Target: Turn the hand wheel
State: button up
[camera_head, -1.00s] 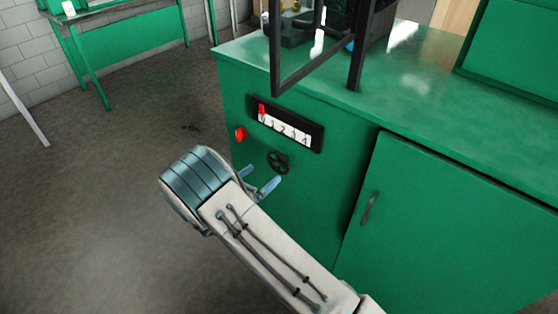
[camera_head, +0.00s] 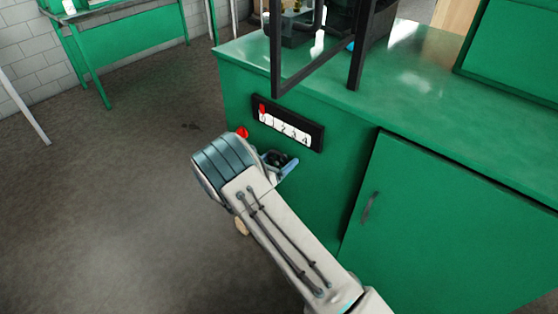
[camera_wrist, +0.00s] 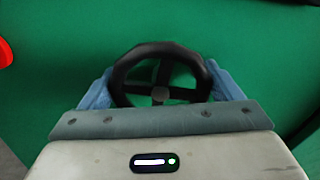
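The black hand wheel (camera_wrist: 161,52) is on the green front panel of the cabinet. In the wrist view it shows nearly whole between the two blue fingers of my gripper (camera_wrist: 160,88), one on each side of its rim. The fingers are spread wide; whether they touch the rim I cannot tell. In the head view the hand wheel (camera_head: 289,158) is partly hidden behind my gripper (camera_head: 282,162). Above it is a dark scale plate (camera_head: 288,124) with white numbered marks and a red pointer (camera_head: 262,108) at its left end.
A red knob (camera_head: 242,132) sits left of the wheel and also shows at the wrist view's left edge (camera_wrist: 5,52). A closed cabinet door with a handle (camera_head: 370,208) is on the right. A dark frame (camera_head: 356,60) stands on the green top (camera_head: 420,90). Floor to the left is clear.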

jog(key=shift+f+m+b, duration=0.15)
jog(key=shift+m+b, duration=0.15)
jog(key=shift+b, duration=0.15)
jog(key=shift+f+m+b, duration=0.1)
jog(key=shift+m+b, duration=0.5)
jog(key=m+b, duration=0.4)
jog(key=shift+s+d+f, duration=0.1)
jog(key=m+b, duration=0.3)
jog(key=b, duration=0.1)
jog(key=m+b, duration=0.3)
jog(key=b, duration=0.1)
jog(key=shift+s+d+f+m, duration=0.1)
jog(key=shift+f+m, duration=0.05)
jog(key=shift+m, duration=0.25)
jog(key=m+b, duration=0.3)
jog(key=b, duration=0.2)
jog(key=shift+f+b, duration=0.15)
jog(key=shift+b, duration=0.15)
jog(key=m+b, duration=0.4)
jog(key=b, duration=0.3)
jog(key=shift+f+m, duration=0.1)
jog(key=shift+m, duration=0.3)
jog(key=m+b, duration=0.2)
jog(key=b, duration=0.2)
jog(key=shift+b, duration=0.3)
jog(key=shift+r+m+b, duration=0.25)
jog(key=shift+m+b, duration=0.45)
jog(key=shift+r, duration=0.1)
